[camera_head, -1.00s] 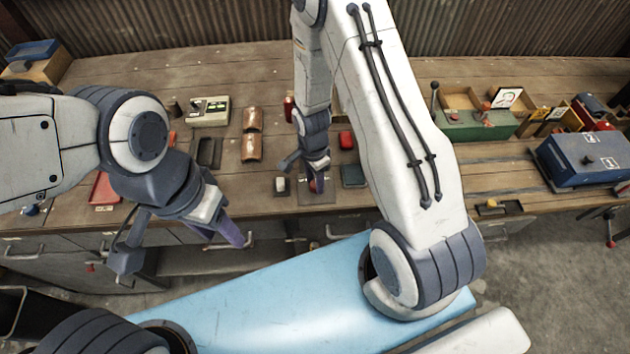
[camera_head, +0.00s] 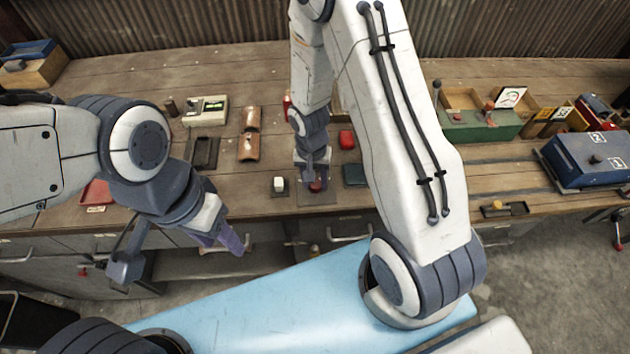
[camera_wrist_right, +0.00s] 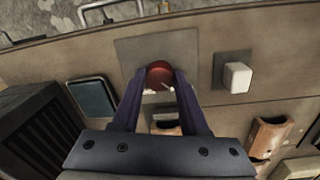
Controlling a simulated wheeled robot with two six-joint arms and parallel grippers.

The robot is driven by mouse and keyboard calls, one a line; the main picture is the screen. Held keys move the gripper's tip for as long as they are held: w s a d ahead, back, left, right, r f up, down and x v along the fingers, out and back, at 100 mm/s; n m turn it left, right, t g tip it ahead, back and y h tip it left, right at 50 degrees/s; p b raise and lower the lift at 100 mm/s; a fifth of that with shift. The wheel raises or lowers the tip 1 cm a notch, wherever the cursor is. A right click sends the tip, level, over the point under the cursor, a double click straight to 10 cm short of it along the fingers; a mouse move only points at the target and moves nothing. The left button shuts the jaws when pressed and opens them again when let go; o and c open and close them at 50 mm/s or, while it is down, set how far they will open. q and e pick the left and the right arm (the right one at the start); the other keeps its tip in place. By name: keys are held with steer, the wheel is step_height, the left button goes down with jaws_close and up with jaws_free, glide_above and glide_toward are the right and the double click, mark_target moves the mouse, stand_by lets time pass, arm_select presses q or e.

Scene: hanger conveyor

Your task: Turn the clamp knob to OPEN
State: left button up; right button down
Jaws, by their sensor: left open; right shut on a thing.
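The clamp knob is a round red knob (camera_wrist_right: 160,74) on a grey square plate (camera_wrist_right: 128,55) at the bench's front edge. My right gripper (camera_wrist_right: 160,80) is shut on it, with one finger on each side, in the right wrist view. A pale mark shows on the knob's lower side. In the head view the red knob (camera_head: 316,186) shows under my right gripper (camera_head: 313,180), partly hidden by the fingers. My left gripper (camera_head: 228,243) is open and empty in front of the bench's front edge, well to the left of the knob. No OPEN lettering is legible.
A white block-shaped switch (camera_wrist_right: 237,77) on its own plate stands close beside the knob. A dark flat pad (camera_wrist_right: 92,97) lies on the other side.

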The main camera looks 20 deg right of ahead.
steer(key=shift+n, duration=0.4)
steer(key=shift+c, duration=2.1)
jaws_free()
step_height(320, 180, up, 11)
steer(key=b, duration=0.1)
steer(key=shift+w+a+f, duration=0.15)
steer(key=shift+a+f, duration=0.05)
steer(key=shift+a, duration=0.05)
